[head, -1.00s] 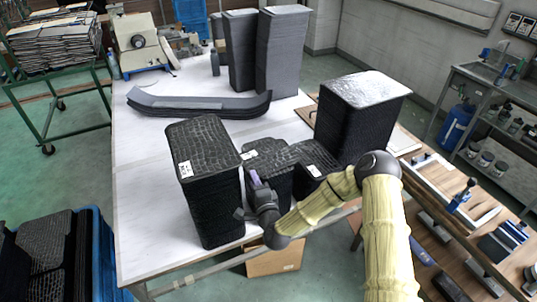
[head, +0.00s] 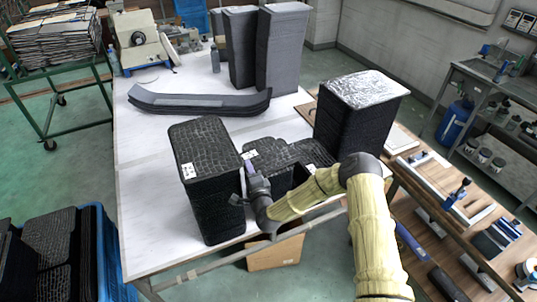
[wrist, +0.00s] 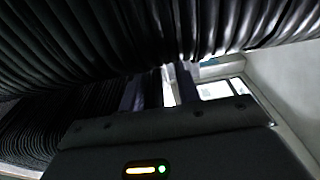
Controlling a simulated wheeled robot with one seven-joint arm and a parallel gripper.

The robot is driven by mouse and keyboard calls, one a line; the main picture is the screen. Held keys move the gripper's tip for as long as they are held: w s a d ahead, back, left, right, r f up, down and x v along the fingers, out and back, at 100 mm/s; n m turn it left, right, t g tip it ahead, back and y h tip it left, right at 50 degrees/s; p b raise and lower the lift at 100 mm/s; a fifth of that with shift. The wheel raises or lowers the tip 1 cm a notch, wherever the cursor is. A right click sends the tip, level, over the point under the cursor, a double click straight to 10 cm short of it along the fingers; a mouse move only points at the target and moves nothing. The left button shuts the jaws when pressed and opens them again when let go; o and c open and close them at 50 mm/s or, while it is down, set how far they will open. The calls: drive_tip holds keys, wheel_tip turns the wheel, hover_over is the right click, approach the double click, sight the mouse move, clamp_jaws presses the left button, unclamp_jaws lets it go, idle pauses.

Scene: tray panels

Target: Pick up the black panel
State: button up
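Several stacks of black panels stand on the white table; I cannot tell which panel is meant. The tall left stack (head: 215,205) has a textured top panel (head: 203,146) with a white label. Lower black stacks (head: 272,154) stand just right of it, and a tall one (head: 355,125) with a shiny top stands farther right. My gripper (head: 249,170) is upright at the tall left stack's right side, its fingertips near the top panel's edge. In the wrist view, ribbed black panel edges (wrist: 100,45) loom over the gripper (wrist: 165,88). Contact and finger opening are unclear.
The white table (head: 150,205) is bare at the left front. A curved dark stack (head: 200,102) lies behind, with tall grey stacks (head: 281,50) at the back. A blue crate (head: 106,250) of panels stands at lower left. A wooden workbench (head: 425,240) with tools is at right.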

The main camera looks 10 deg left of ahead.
idle(0.5)
clamp_jaws()
drive_tip(key=shift+w+b, duration=0.1)
drive_tip(key=shift+b, duration=0.45)
drive_tip(key=shift+d+r+b, duration=0.2)
drive_tip(key=shift+b, duration=0.2)
wheel_tip(320, 180, up, 6)
drive_tip(key=b, duration=0.2)
drive_tip(key=shift+r+b, duration=0.2)
drive_tip(key=shift+b, duration=0.2)
drive_tip(key=b, duration=0.7)
hover_over(297, 154)
drive_tip(key=shift+a, duration=0.1)
drive_tip(key=shift+w+d+r, duration=0.1)
drive_tip(key=shift+w+d, duration=0.2)
drive_tip(key=shift+d, duration=0.3)
drive_tip(key=shift+a, duration=0.15)
